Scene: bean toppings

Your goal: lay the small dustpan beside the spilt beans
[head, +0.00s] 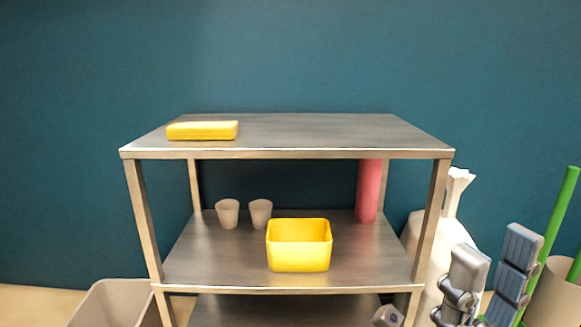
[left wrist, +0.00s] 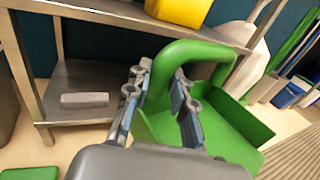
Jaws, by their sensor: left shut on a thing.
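The small green dustpan (left wrist: 235,132) fills the middle and right of the left wrist view, with its thick looped handle uppermost. My left gripper (left wrist: 158,92) is shut on the handle, one finger on either side of it. The dustpan appears held in front of the metal shelf, near the floor; whether it touches the floor I cannot tell. My right gripper (head: 494,262) is at the lower right of the head view, its two fingers apart with nothing between them. No spilt beans show in either view.
The metal shelf (head: 300,134) carries a yellow block (head: 203,131), two cups, a yellow bin (head: 299,246) and a red cylinder (head: 368,190). A white sack (head: 440,250) and green poles (head: 556,225) stand right. A grey block (left wrist: 84,100) lies on the low shelf.

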